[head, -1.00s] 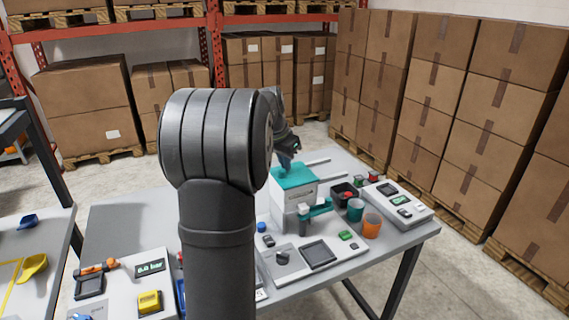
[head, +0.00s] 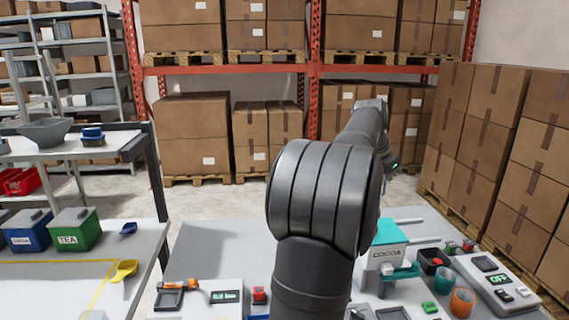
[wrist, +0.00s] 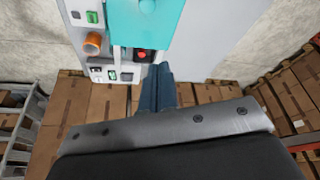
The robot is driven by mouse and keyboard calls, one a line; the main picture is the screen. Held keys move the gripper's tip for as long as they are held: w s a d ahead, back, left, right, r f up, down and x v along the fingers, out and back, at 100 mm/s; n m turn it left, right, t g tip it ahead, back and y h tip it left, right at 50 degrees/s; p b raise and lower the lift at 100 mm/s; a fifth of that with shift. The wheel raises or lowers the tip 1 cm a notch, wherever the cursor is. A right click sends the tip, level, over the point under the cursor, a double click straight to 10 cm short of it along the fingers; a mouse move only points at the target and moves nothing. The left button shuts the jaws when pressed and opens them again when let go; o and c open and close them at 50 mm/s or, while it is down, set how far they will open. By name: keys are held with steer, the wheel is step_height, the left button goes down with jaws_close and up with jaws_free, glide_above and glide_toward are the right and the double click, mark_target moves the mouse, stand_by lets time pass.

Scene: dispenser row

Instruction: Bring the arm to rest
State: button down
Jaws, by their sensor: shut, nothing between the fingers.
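My gripper (wrist: 160,85) shows in the wrist view with its two blue fingers together and nothing between them. It is in the air, near the teal top of the dispenser in that picture. In the head view my arm rises in the middle and reaches away to the right, and the fingers cannot be made out there. The white COCOA dispenser (head: 386,260) with a teal lid stands on the table just right of my arm. Its teal lid (wrist: 145,22) fills the top of the wrist view.
An orange cup (head: 462,302), a teal cup (head: 445,279) and a black bin (head: 431,261) stand right of the dispenser. A panel reading OFF (head: 499,279) lies further right. The left table holds a green TEA box (head: 75,230) and a yellow scoop (head: 124,270). Stacked cartons (head: 520,150) stand at the right.

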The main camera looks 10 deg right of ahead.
glide_toward(379, 225)
steer(key=d+f, duration=0.1)
steer(key=w+d+f, duration=0.1)
steer(key=f, duration=0.1)
steer(key=d+f, duration=0.1)
steer(key=shift+w+d+f, duration=0.25)
steer(key=shift+w+f, duration=0.05)
steer(key=shift+w, duration=0.1)
steer(key=shift+s+a+f, duration=0.15)
steer(key=shift+a+f, duration=0.1)
steer(key=shift+a, duration=0.15)
steer(key=shift+s+a+f, duration=0.2)
steer(key=shift+a+f, duration=0.1)
steer(key=shift+a, duration=0.1)
steer(key=shift+s+a, duration=0.4)
steer(key=shift+a, duration=0.4)
